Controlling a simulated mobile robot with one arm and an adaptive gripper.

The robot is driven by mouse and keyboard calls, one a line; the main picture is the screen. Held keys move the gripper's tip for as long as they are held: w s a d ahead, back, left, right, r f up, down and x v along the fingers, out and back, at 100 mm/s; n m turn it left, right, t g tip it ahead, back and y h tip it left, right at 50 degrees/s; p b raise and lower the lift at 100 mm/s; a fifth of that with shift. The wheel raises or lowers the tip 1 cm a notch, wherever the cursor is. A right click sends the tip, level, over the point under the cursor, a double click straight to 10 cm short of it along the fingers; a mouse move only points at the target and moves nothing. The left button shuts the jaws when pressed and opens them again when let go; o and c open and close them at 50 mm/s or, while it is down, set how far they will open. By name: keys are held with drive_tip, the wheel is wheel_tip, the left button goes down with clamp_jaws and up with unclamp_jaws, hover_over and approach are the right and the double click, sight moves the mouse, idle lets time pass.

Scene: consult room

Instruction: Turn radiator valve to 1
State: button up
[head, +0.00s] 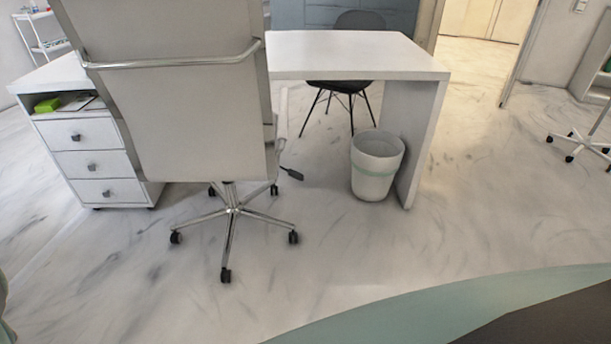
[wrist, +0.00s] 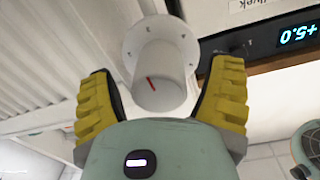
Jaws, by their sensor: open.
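In the wrist view, the radiator valve is a white round knob (wrist: 158,88) with a short red mark on its front. It stands out from a round white collar (wrist: 143,40) with small dark marks, too small to read. My gripper (wrist: 164,68) has its two yellow fingers spread, one to the left and one to the right of the knob. There is a visible gap on the left; the right finger looks closer to the knob, and I cannot tell whether it touches. The head view shows neither the valve nor my gripper.
In the wrist view, a ribbed white radiator (wrist: 55,55) is at the left and a dark display (wrist: 297,34) at the upper right. The head view shows a desk (head: 350,52), an office chair (head: 185,110), a bin (head: 376,165), and open floor in front.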

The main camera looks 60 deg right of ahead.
drive_tip(key=shift+c, duration=0.3)
drive_tip(key=c, duration=1.2)
drive_tip(key=shift+o, duration=0.2)
